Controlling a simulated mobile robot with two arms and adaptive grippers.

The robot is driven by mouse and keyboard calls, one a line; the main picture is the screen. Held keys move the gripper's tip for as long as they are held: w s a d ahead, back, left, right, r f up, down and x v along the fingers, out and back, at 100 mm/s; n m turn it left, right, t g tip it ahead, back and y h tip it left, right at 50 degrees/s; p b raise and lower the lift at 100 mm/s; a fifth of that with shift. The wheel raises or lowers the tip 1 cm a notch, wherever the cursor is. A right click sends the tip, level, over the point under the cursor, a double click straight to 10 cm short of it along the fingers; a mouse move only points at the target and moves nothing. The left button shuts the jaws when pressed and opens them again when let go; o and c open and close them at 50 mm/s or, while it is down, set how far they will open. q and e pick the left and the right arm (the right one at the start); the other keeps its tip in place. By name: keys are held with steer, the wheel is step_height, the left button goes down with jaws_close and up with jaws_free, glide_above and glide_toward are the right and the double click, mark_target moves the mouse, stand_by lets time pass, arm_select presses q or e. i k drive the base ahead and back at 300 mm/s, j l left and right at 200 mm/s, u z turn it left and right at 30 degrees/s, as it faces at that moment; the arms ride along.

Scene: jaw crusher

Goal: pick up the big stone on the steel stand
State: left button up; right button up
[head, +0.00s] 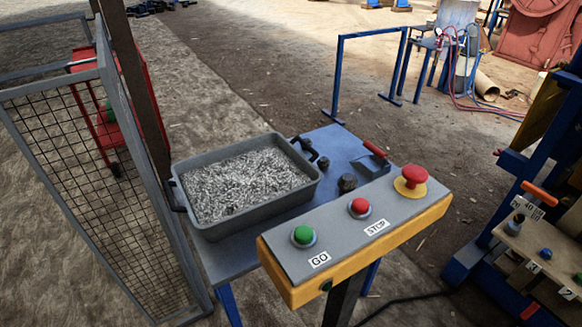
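I cannot make out a big stone in the head view. A small table (338,143) with a blue-grey top and blue legs stands in the middle, but I cannot tell whether it is the steel stand. On it is a grey tray (313,190) filled with fine grey gravel (245,183). Small dark objects (347,183) lie beside the tray, too small to identify. Neither of my grippers is in view.
A control box (345,240) with green GO, red STOP and a red mushroom button (412,180) stands in front. A mesh fence (100,190) is at left, a blue-framed machine (540,170) at right. Open floor with a blue rail (338,80) lies behind.

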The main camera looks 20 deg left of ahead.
mark_target(347, 183)
steer(key=i+u, duration=0.1)
steer(key=u, duration=0.55)
steer(key=i+l+u, duration=0.2)
steer(key=l+u, duration=0.25)
steer(key=l, duration=0.4)
steer(key=l+u, duration=0.4)
steer(key=l, duration=0.5)
